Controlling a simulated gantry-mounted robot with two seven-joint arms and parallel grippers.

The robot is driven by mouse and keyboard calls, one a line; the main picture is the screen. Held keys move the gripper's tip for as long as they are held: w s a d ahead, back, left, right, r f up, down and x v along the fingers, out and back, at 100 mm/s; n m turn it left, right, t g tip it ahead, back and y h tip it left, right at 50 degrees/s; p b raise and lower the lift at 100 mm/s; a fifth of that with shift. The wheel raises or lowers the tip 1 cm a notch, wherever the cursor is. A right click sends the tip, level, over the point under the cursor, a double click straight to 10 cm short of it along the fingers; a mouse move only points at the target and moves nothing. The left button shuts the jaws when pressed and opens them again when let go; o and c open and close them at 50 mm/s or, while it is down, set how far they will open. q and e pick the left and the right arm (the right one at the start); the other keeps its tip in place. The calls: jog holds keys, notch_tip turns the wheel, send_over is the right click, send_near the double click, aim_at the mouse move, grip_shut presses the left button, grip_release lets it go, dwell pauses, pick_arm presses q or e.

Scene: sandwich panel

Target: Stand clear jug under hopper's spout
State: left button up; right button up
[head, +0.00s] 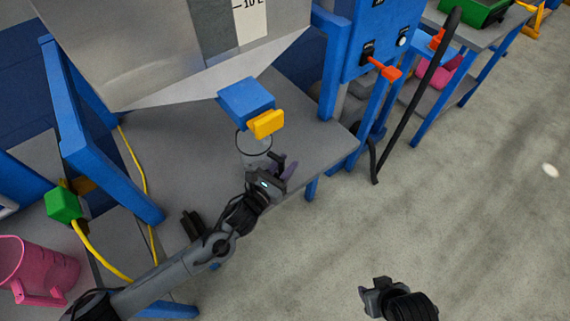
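The clear jug (255,157) stands upright on the grey shelf under the hopper (150,50). Its dark round rim (239,146) lies just below the hopper's blue spout (246,101), which has a yellow block on its front. The spout covers part of the rim. My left gripper (279,167) is at the jug's front right side, close against it. Its fingers overlap the jug's side, and I cannot tell whether they grip it. My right gripper (374,291) is over the floor at the bottom, away from the jug; its finger gap is unclear.
A pink jug (50,270) stands at the lower left, near a green block (63,205) and a yellow hose (100,255). Blue frame posts flank the shelf (185,150). A blue panel with a red-orange lever (385,69) stands right of the hopper.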

pick_arm(q)
jog(key=shift+o, duration=1.1)
jog(key=shift+r, duration=0.15)
jog(key=shift+s+a+p, duration=0.3)
jog(key=shift+s+a, duration=0.05)
jog(key=shift+s, duration=0.05)
jog(key=s+a+f+m+g+y, duration=0.1)
jog(key=s+a+m+g+y, duration=0.2)
jog(key=s+a+m, duration=0.4)
jog(key=s+a+f+m+g+y+p, duration=0.1)
jog(key=s+a+m+g+y, duration=0.3)
jog(key=s+m, duration=0.9)
jog(key=s+a+f+m+g+y+p, duration=0.1)
jog(key=s+a+f+m+g+y, duration=0.2)
jog(key=s+a+m, duration=0.7)
jog(key=shift+s+f+m+g, duration=0.2)
jog(key=shift+s+m+g, duration=0.2)
jog(key=shift+g, duration=0.1)
